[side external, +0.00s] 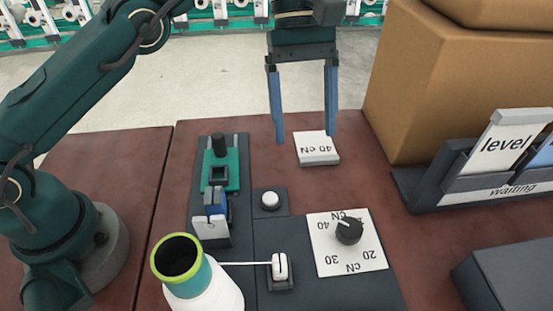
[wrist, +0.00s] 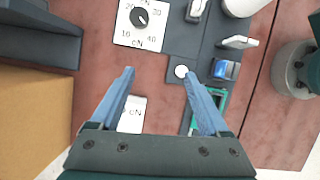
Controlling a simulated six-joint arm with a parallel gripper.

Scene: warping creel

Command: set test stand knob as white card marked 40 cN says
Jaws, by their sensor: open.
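A black knob (side external: 349,231) with a white pointer line sits on a square white dial plate (side external: 374,263). The plate bears 20, 30, 40 and cN in the side view; the wrist view also shows 10. In the side view the pointer aims up and left, roughly between the 40 and the upper cN; its exact setting is hard to tell. The knob also shows in the wrist view (wrist: 139,16). A white card (side external: 316,148) marked 40 cN lies behind the dial. My gripper (side external: 306,137) is open and empty, fingers down near the card, away from the knob.
A round white button (side external: 269,200) and a small white lever (side external: 280,267) are left of the dial. A green-and-black slide unit (side external: 221,172) and a yarn cone (side external: 200,283) stand farther left. Cardboard boxes (side external: 435,90) and a card rack (side external: 455,180) are right.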

